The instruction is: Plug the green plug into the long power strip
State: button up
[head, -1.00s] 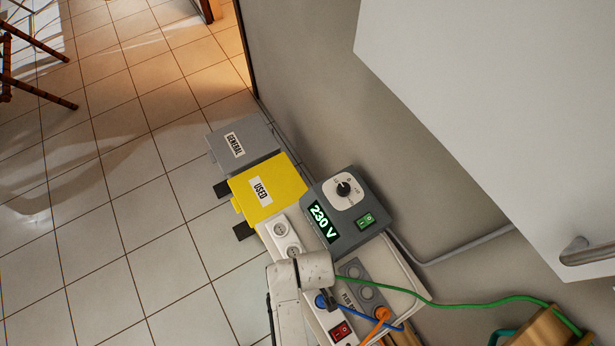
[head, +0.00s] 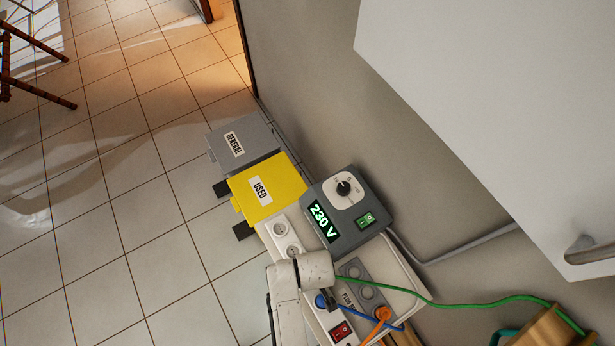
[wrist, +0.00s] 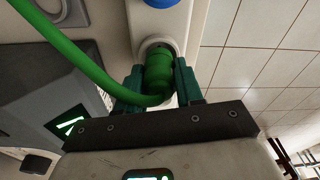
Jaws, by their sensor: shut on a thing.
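In the wrist view my gripper (wrist: 158,84) is shut on the green plug (wrist: 159,68), with a teal finger on each side. The plug's front end is at a round socket of the white long power strip (wrist: 180,22); I cannot tell how deep it sits. Its green cable (wrist: 75,52) loops off to the upper left. In the head view the long power strip (head: 268,239) shows two free round sockets at its far end, a blue plug (head: 321,301) and a red switch (head: 341,331). My arm hides the gripper and the green plug there.
A grey unit reading 230 V (head: 352,232) stands beside the strip. A grey strip (head: 352,270) holds an orange plug (head: 383,313). A yellow USED box (head: 285,183) and a grey GENERAL box (head: 258,139) lie beyond. The green cable crosses right.

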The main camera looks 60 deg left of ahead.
jog(key=shift+f+b, duration=0.5)
jog(key=shift+f, duration=0.15)
jog(key=o, duration=1.2)
jog(key=shift+c, duration=0.2)
jog(key=r, duration=0.3)
jog(key=d+r+p, duration=0.1)
jog(key=r, duration=0.3)
jog(key=r+p, duration=0.1)
jog(key=r, duration=0.2)
jog(key=shift+d+r, duration=0.15)
jog(key=shift+r, duration=0.25)
